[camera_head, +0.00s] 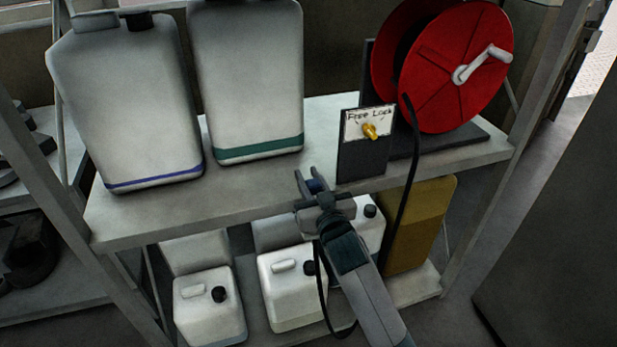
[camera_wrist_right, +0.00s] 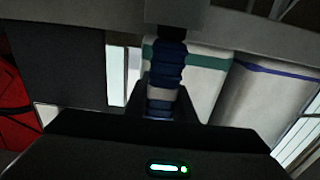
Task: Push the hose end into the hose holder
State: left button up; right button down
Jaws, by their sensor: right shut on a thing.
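My right gripper (camera_head: 316,186) is at the front edge of the shelf, shut on the blue hose end (camera_head: 316,185). In the right wrist view the ribbed blue hose end (camera_wrist_right: 166,75), with a pale band, stands upright between the fingers. Its top meets or lies just in front of a dark grey block (camera_wrist_right: 178,14) at the shelf edge, which may be the hose holder. I cannot tell whether the end is inside it. In the head view my gripper hides this spot. The black hose (camera_head: 409,180) hangs from the red reel (camera_head: 455,68). My left gripper is not in view.
The shelf (camera_head: 245,184) carries two large white canisters (camera_head: 130,110) (camera_head: 247,80), the reel and a "Free Lock" panel (camera_head: 362,160) with a yellow knob (camera_head: 370,131). Smaller white cans (camera_head: 208,310) and a yellow can (camera_head: 418,225) stand on the level below.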

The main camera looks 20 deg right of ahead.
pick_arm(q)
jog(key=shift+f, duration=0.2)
pick_arm(e)
jog(key=shift+f, duration=0.25)
jog(key=c, duration=1.4)
grip_release()
jog(key=shift+f, duration=0.1)
jog(key=shift+s, duration=0.15)
pick_arm(q)
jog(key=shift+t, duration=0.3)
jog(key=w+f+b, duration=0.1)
jog(key=b, duration=0.1)
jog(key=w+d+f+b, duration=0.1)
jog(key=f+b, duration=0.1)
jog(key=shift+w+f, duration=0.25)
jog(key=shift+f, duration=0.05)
pick_arm(e)
jog(key=s, duration=1.7)
jog(key=shift+d, duration=0.3)
